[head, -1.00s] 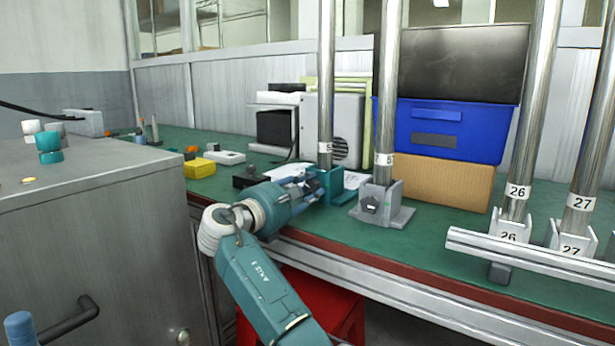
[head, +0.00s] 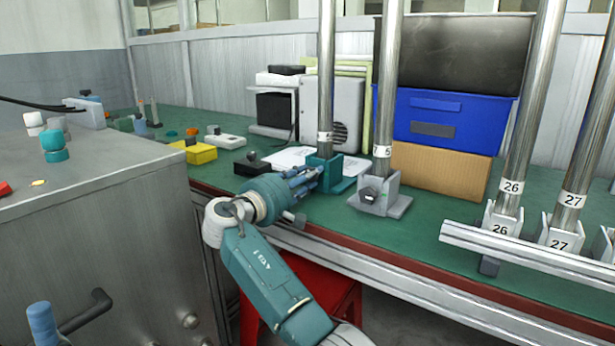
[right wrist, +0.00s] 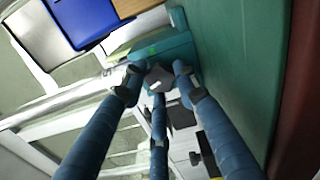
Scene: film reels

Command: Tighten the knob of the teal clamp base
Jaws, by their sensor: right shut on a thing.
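The teal clamp base (head: 347,170) stands on the green bench and has an upright steel pole (head: 326,80) in it. In the right wrist view the teal base (right wrist: 176,48) lies straight ahead. My right gripper (head: 312,178) reaches it from the left front. Its blue fingers close around a grey knob (right wrist: 157,79) on the base's face, which shows between the fingertips. In the head view the fingers hide the knob. My left gripper is not recognisable in any view.
A grey clamp base (head: 380,193) with its own pole stands close right of the teal one. Further right are poles marked 26 (head: 512,187) and 27 (head: 571,200) behind a metal rail (head: 530,258). A blue bin (head: 450,125) sits on a cardboard box (head: 440,172) behind.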

